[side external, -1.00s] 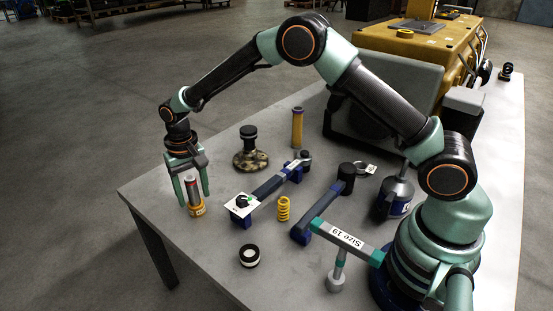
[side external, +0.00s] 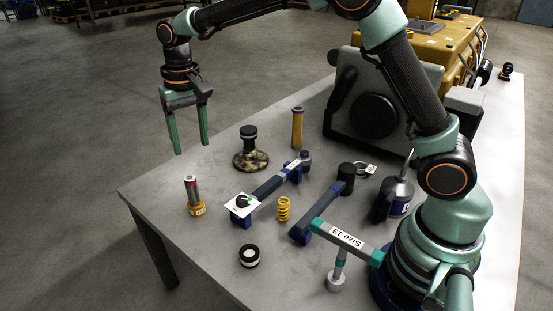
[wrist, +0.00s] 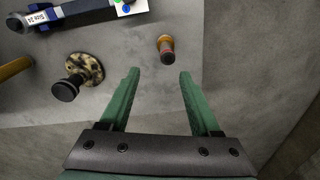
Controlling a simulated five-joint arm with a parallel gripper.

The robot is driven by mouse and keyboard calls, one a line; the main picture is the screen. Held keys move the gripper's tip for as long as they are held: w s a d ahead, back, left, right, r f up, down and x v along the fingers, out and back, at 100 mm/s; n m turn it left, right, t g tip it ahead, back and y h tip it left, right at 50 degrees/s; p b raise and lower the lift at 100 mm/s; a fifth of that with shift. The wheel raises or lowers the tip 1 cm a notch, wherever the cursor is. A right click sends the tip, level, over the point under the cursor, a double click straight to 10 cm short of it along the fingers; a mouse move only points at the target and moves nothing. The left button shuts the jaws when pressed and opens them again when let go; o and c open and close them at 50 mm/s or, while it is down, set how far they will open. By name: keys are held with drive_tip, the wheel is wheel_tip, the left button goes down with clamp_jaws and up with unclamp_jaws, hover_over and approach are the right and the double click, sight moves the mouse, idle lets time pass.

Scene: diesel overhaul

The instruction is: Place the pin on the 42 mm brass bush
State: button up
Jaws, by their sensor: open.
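The pin (side external: 191,187) is a grey cylinder with a red band near its top. It stands upright on the brass bush (side external: 196,209), a short golden ring with a label, near the table's left edge. In the wrist view the pin (wrist: 167,54) and the bush (wrist: 164,40) show just beyond the fingertips. My gripper (side external: 192,147) is open and empty, well above the pin and apart from it. Its two green fingers also frame an empty gap in the wrist view (wrist: 160,72). Whether the pin sits inside the bush or only on top is hidden.
A black-topped part on a mottled round base (side external: 250,160) stands behind. The table's left front corner (side external: 150,190) is bare.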

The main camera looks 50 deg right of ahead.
drive_tip(key=s+d+r+n+t, duration=0.1)
drive_tip(key=s+d+r+t, duration=0.1)
drive_tip(key=s+d+r, duration=0.6)
drive_tip(key=s+d+f+n+t, duration=0.1)
drive_tip(key=s+d+t, duration=0.2)
drive_tip(key=s, duration=0.9)
drive_tip(key=shift+s+d+f+n, duration=0.15)
drive_tip(key=shift+d+f+n, duration=0.15)
drive_tip(key=shift+n, duration=0.1)
